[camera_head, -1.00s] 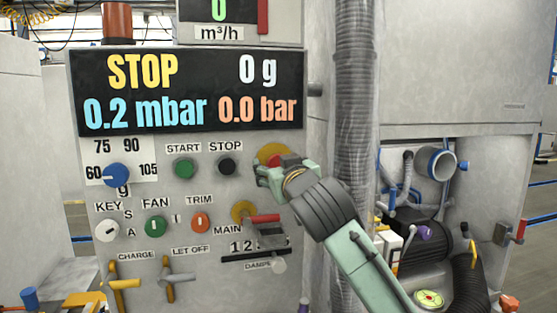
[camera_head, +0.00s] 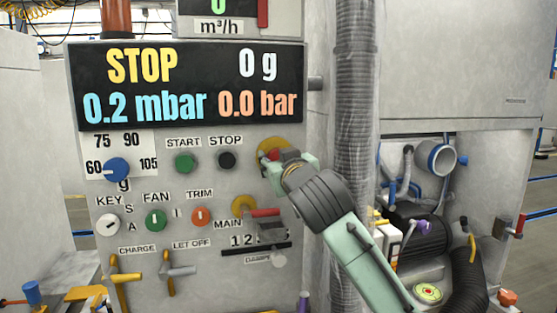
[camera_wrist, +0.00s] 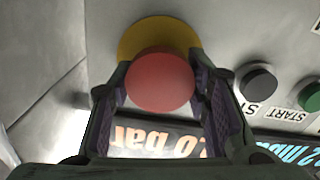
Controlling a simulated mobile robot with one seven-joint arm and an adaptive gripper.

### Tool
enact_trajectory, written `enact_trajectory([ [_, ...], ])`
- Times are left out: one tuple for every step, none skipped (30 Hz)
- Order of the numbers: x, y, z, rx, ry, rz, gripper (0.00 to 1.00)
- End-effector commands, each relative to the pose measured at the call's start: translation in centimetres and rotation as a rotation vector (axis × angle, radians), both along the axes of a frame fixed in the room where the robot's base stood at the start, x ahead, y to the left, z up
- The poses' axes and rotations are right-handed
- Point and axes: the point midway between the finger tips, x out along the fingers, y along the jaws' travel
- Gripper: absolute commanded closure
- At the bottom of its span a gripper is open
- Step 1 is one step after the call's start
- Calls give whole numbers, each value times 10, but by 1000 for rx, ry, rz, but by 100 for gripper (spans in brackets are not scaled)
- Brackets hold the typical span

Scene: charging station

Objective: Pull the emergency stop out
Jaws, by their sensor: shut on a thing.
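The emergency stop is a red mushroom button (camera_wrist: 160,80) on a yellow round base (camera_wrist: 158,38), seen in the wrist view. In the head view its red cap (camera_head: 272,154) and yellow base (camera_head: 266,147) show at the upper right of the panel, partly hidden by my gripper. My gripper (camera_wrist: 162,96) is shut on the red button, one finger at each side of the cap. In the head view my gripper (camera_head: 285,160) reaches the button from the lower right.
A black STOP button (camera_head: 227,160) and a green START button (camera_head: 186,163) sit left of the emergency stop. The red-handled MAIN switch (camera_head: 265,212) is just below. A grey ribbed duct (camera_head: 355,110) stands close to the right of my gripper.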

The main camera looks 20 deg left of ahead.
Motion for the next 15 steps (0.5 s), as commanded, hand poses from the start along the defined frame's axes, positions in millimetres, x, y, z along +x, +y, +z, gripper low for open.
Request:
enact_trajectory([
  [0, 0, 0, 1, -1, 0, 79],
  [0, 0, 0, 1, -1, 0, 81],
  [0, 0, 0, 1, -1, 0, 84],
  [0, 0, 0, 1, -1, 0, 86],
  [0, 0, 0, 1, -1, 0, 88],
  [0, 0, 0, 1, -1, 0, 90],
  [0, 0, 0, 1, -1, 0, 92],
  [0, 0, 0, 1, -1, 0, 94],
  [0, 0, 0, 1, -1, 0, 97],
  [0, 0, 0, 1, -1, 0, 99],
  [0, 0, 0, 1, -1, 0, 100],
  [0, 0, 0, 1, -1, 0, 100],
  [0, 0, 0, 1, -1, 0, 100],
  [0, 0, 0, 1, -1, 0, 100],
  [-1, 0, 0, 1, -1, 0, 100],
])
